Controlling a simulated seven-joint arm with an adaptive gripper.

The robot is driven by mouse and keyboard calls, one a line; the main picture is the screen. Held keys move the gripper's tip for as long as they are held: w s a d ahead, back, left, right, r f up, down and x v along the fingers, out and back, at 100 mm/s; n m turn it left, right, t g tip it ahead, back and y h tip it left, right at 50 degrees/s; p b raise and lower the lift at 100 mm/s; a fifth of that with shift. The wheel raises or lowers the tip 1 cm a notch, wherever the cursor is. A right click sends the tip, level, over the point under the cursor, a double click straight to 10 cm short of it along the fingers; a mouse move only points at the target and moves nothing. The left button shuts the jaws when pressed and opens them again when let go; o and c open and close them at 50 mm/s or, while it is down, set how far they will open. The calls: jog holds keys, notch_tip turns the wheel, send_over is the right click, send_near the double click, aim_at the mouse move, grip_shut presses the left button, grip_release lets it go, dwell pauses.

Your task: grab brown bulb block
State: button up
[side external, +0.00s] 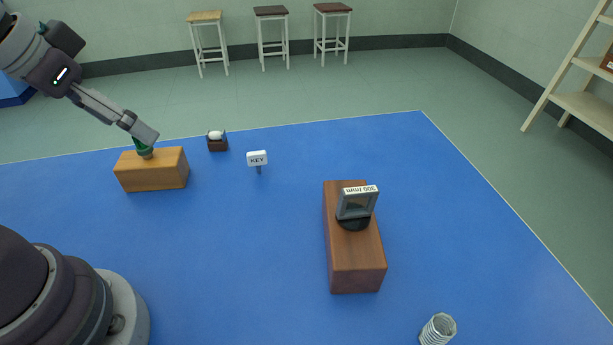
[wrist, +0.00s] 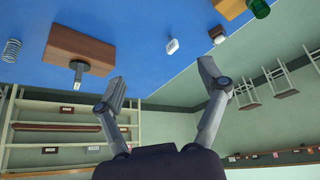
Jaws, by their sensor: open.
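The brown bulb block is a small dark brown cube (side external: 217,146) with a white rounded bulb on top. It stands near the far edge of the blue table in the side external view. It also shows near the top right of the wrist view (wrist: 214,31), where the scene looks upside down. My gripper (wrist: 160,82) is open and empty, its two fingers spread wide in the wrist view. In the side external view my gripper (side external: 144,131) is at the upper left, to the left of the bulb block and apart from it. Its tip overlaps a green knob in the picture.
An orange-brown block (side external: 152,172) with the green knob stands left of the bulb block. A small KEY sign (side external: 257,158) stands to its right. A larger brown block (side external: 355,265) bears a grey "300 mm" plate. A metal spring (side external: 438,329) is at the front right. The table's middle is clear.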

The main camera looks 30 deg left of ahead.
jog(key=w+a+n+y, duration=0.1)
jog(key=w+a+n, duration=0.15)
jog(key=w, duration=0.45)
jog(key=n+y, duration=0.2)
jog(key=n, duration=0.2)
send_near(214, 132)
jog(key=shift+g, duration=0.3)
jog(key=x, duration=1)
jog(key=shift+w+f, duration=0.2)
jog(key=shift+w, duration=0.15)
jog(key=c, duration=1.2)
